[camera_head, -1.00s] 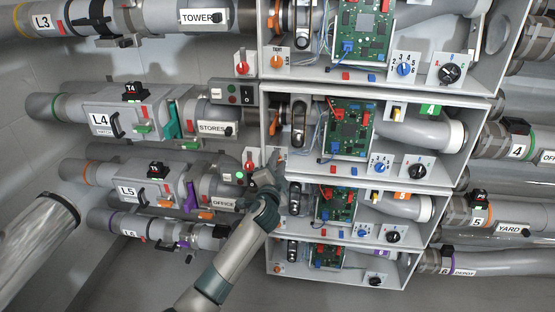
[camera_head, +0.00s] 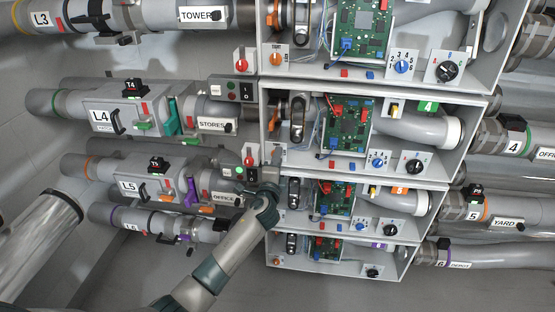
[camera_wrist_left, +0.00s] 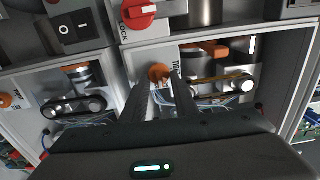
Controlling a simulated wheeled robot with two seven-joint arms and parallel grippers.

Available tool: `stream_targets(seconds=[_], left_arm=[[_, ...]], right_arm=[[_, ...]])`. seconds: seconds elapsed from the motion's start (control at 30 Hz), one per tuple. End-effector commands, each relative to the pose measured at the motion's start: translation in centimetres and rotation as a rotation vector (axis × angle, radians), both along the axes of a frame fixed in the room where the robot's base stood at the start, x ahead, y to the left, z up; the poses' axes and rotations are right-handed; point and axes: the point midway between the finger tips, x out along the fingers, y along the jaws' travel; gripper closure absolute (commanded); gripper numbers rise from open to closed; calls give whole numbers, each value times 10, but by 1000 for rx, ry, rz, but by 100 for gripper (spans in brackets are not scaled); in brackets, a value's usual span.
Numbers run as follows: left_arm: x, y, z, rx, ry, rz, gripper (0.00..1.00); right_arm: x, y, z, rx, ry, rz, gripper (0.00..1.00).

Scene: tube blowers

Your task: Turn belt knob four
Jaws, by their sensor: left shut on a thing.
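My left gripper (camera_head: 274,159) reaches up to the lower left corner of the box marked 4. In the left wrist view its two fingers (camera_wrist_left: 162,88) are closed on the orange belt knob (camera_wrist_left: 158,73), beside a label that reads TIGHT. The gripper mostly hides this knob in the head view. The belt (camera_wrist_left: 218,88) on its pulleys lies to the right of the knob in the wrist view; the belt unit (camera_head: 297,119) also shows in the head view. My right gripper is not in view.
A red lock knob (camera_wrist_left: 138,12) sits close to the fingers, and a black rocker switch (camera_wrist_left: 75,30) is farther left. The box above has its own orange knob (camera_head: 274,58). Circuit boards, such as the green one (camera_head: 345,126), and pipes crowd the surroundings.

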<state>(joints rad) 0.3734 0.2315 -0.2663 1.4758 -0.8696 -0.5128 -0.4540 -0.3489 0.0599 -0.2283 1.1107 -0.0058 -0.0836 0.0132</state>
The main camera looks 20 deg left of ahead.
Motion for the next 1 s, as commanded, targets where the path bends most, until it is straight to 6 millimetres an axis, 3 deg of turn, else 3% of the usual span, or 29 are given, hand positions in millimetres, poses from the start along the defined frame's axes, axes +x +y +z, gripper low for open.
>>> stream_targets(seconds=[0.2, 0.23, 0.27, 0.73, 1.0], left_arm=[[-1, -1, -2, 0, 3, -1, 96], [-1, -1, -2, 0, 3, -1, 69], [-1, -1, -2, -1, 3, -1, 66], [-5, -1, -1, -1, 1, -1, 66], [-34, -8, -2, -1, 2, -2, 66]], right_arm=[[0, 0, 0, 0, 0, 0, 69], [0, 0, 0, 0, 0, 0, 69], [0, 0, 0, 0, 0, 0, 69], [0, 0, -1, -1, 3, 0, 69], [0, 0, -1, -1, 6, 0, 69]])
